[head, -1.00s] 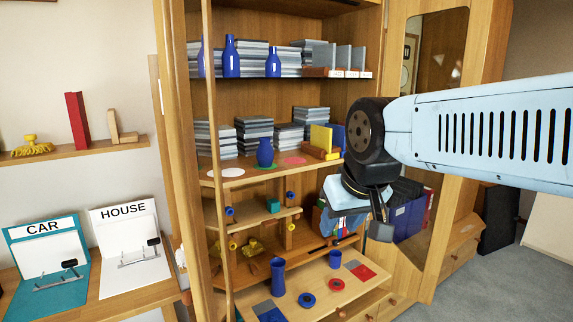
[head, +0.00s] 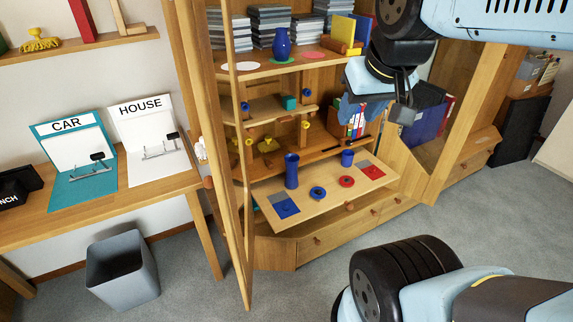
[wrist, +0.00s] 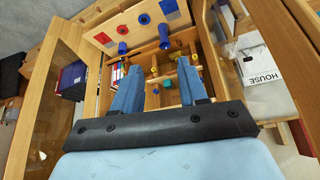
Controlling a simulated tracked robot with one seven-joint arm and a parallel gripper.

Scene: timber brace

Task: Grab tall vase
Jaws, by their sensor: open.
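The tall blue vase (head: 291,170) stands upright on the wooden fold-out board (head: 325,184), towards its left part. It also shows in the wrist view (wrist: 164,36), beyond the fingers. A rounder blue vase (head: 282,44) stands on the shelf above, and a short blue cup (head: 347,157) stands further right on the board. My gripper (head: 360,112) is in front of the cabinet, above and to the right of the tall vase. In the wrist view its two blue fingers (wrist: 158,80) are apart with nothing held between them.
The open cabinet door (head: 215,150) stands at the left. A grey bin (head: 121,270) is on the floor. The floor before the cabinet is mostly clear.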

